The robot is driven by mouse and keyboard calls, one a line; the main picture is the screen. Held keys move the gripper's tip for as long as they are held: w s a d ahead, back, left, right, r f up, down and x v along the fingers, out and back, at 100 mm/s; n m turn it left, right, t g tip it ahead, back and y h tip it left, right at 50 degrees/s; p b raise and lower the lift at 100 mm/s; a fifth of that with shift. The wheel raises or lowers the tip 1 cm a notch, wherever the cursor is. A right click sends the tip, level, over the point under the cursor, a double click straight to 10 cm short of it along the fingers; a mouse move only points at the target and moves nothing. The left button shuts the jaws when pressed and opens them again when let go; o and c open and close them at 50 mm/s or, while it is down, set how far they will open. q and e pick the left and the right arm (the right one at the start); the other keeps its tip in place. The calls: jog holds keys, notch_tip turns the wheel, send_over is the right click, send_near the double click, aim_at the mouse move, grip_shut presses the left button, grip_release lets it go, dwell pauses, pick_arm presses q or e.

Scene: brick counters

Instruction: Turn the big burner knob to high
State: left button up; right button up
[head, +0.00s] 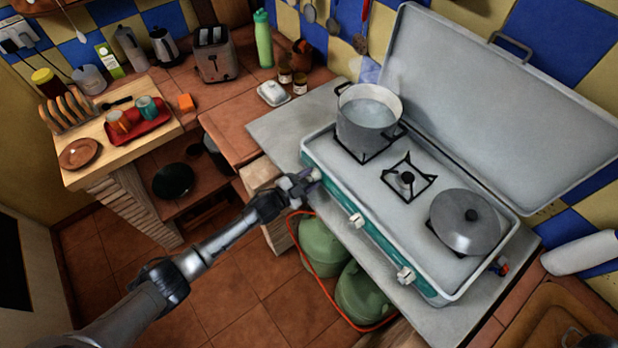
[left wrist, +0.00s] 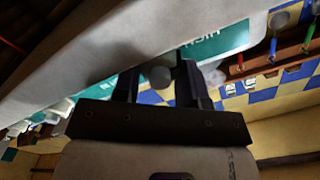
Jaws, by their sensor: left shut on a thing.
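The teal camp stove (head: 378,240) stands on a grey counter with its lid raised. Its white knobs line the front panel. My left gripper (head: 305,181) is at the leftmost knob (head: 316,173), which it partly hides. In the left wrist view the round knob (left wrist: 159,77) sits between the two dark fingers of my left gripper (left wrist: 157,82), which is shut on it. Lettering that looks like "HIGH" shows on the teal panel (left wrist: 213,44) beside it. The knob's pointer direction is not clear. My right gripper is not in view.
A pot of liquid (head: 369,121) stands on the left burner and a lidded pan (head: 465,222) on the right one. The middle burner (head: 407,179) is bare. Two more knobs (head: 356,220) (head: 405,275) stick out in front. Green gas bottles (head: 360,292) and an orange hose (head: 318,276) are below.

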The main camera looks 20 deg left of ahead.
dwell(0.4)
pick_arm(q)
jog(key=o, duration=0.6)
jog(key=shift+o, duration=0.2)
jog(key=v, duration=1.4)
jog(key=shift+p, duration=0.35)
jog(key=shift+w, duration=0.1)
